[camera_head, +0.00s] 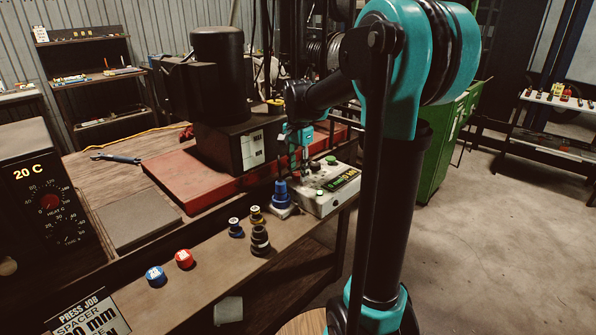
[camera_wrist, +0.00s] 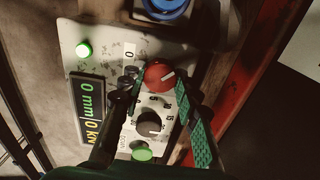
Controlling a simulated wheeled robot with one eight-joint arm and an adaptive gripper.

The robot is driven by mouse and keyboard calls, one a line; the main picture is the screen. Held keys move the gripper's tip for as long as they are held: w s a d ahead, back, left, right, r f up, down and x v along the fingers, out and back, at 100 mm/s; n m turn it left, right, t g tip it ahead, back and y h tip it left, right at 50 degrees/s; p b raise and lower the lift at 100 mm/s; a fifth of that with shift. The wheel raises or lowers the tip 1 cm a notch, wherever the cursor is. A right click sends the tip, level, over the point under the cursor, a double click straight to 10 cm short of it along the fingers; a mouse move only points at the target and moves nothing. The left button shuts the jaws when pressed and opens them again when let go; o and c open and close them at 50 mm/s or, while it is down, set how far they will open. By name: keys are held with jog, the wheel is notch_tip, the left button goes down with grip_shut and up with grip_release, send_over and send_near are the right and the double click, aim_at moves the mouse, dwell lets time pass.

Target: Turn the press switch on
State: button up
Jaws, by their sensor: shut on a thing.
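The press control box (camera_head: 312,204) is a pale panel at the bench's right end, also filling the middle of the wrist view (camera_wrist: 100,60). In the wrist view, a red rotary switch (camera_wrist: 160,75) with a white pointer mark sits beside a "0" label. My gripper (camera_wrist: 158,84) has its fingers on both sides of this red switch and is shut on it. It also shows above the box in the head view (camera_head: 304,160). The lit display (camera_wrist: 90,108) reads 0 mm and 0 kN. A green button (camera_wrist: 84,48) glows.
A black dial (camera_wrist: 150,122) and another green button (camera_wrist: 142,152) lie close to the fingers. A blue-topped part (camera_head: 281,192) stands left of the box. Several small caps and dies, including a red cap (camera_head: 184,259), sit along the bench. The press (camera_head: 218,75) stands behind.

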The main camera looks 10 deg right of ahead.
aim_at(298, 173)
jog(key=o, duration=1.2)
jog(key=shift+c, duration=0.2)
notch_tip(298, 173, up, 12)
